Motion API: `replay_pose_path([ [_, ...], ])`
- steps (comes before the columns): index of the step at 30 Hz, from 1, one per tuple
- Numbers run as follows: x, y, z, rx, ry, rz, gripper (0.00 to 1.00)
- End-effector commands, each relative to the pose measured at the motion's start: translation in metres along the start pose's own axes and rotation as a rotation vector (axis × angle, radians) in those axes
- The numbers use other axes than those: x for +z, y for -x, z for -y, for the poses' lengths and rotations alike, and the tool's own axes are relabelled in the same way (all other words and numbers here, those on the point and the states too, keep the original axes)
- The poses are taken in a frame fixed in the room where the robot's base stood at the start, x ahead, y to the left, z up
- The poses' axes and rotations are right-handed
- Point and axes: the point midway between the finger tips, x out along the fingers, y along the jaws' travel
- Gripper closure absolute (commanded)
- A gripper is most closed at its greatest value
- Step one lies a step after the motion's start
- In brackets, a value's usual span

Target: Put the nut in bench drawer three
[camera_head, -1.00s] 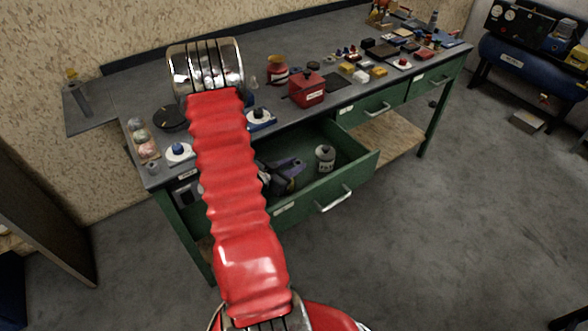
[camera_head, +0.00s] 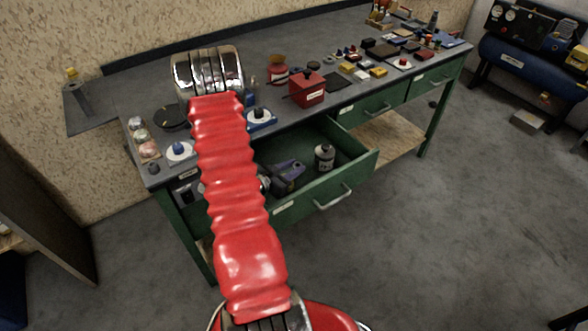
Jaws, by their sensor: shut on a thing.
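A green bench drawer (camera_head: 357,166) at the front left of the bench is pulled open. Its label is too small to read. Inside are a pale can with a dark top (camera_head: 324,156) and a dark and purple tool (camera_head: 287,176). My red sleeved arm reaches over the drawer's left part and hides it. My gripper is not clearly visible; the arm covers where its end could be. I cannot make out the nut. Two more green drawers, the middle one (camera_head: 372,110) and the right one (camera_head: 436,78), are closed.
The grey bench top (camera_head: 230,50) holds a red box (camera_head: 306,90), a red canister (camera_head: 278,75), white-based items along the front edge and many small parts at the right. A blue compressor (camera_head: 510,60) stands far right. The floor before the bench is clear.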

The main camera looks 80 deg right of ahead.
Motion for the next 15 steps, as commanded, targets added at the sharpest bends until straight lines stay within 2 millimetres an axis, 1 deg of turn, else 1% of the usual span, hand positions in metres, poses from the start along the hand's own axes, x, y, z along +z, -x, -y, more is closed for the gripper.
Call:
replay_pose_path([
  [1, 0.0136, -0.0010, -0.0080, 0.011, 0.018, 0.023, 1.00],
  [5, 0.0150, -0.0011, -0.0092, 0.012, 0.019, 0.026, 1.00],
  [6, 0.0152, -0.0011, -0.0096, 0.013, 0.019, 0.026, 0.73],
  [13, 0.0155, -0.0011, -0.0110, 0.015, 0.021, 0.027, 0.57],
  [15, 0.0155, -0.0011, -0.0111, 0.015, 0.021, 0.027, 0.57],
])
